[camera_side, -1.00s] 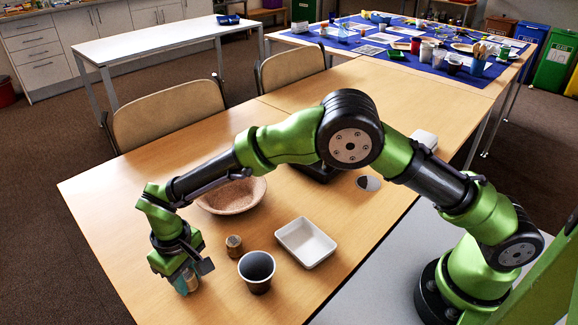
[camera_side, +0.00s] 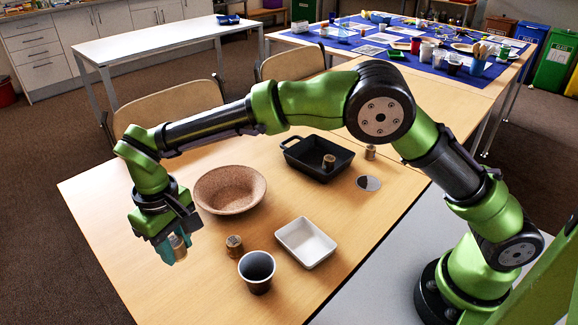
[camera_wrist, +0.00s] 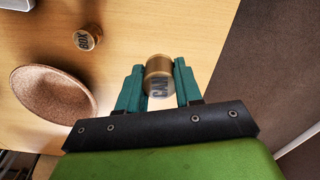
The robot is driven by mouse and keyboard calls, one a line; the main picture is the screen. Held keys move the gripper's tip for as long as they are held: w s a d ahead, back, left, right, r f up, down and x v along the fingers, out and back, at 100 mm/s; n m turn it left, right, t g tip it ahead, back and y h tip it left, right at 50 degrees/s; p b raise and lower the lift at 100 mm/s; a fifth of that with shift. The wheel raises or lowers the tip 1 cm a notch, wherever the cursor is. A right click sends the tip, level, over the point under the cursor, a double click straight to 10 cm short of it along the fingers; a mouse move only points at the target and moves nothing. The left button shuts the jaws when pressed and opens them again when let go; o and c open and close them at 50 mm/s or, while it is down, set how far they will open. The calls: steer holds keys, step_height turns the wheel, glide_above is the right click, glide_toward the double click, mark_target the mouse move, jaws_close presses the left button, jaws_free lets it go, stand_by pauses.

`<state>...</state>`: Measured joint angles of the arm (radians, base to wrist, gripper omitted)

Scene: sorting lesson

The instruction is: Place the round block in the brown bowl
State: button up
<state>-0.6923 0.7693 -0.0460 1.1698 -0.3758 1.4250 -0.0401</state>
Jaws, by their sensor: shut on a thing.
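The brown bowl (camera_side: 230,190) is round, speckled and empty, on the table behind and to the right of my gripper in the side view. It also shows at the left of the wrist view (camera_wrist: 55,95). My gripper (camera_side: 176,248) is shut on a small round block (camera_side: 179,244), a tan cylinder held above the table near its left edge. In the wrist view the held block (camera_wrist: 159,76) sits between the two teal fingers and bears dark letters that seem to read "CAN". A similar cylinder (camera_side: 234,245) stands on the table, marked "BOX" in the wrist view (camera_wrist: 88,37).
A dark cup (camera_side: 257,272) and a white tray (camera_side: 306,243) stand right of the gripper. A black pan (camera_side: 318,157) holds another small cylinder (camera_side: 328,162). One more cylinder (camera_side: 370,152) and a grey disc (camera_side: 368,184) lie beside it. Bare tabletop lies between gripper and bowl.

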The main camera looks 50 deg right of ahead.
steer(key=shift+d, duration=0.1)
steer(key=w+d+m, duration=0.4)
steer(key=w+d, duration=0.5)
steer(key=d, duration=0.3)
steer(key=m, duration=0.6)
glide_toward(232, 199)
steer(key=shift+f, duration=2.3)
steer(key=o, duration=1.1)
steer(key=shift+r, duration=3.55)
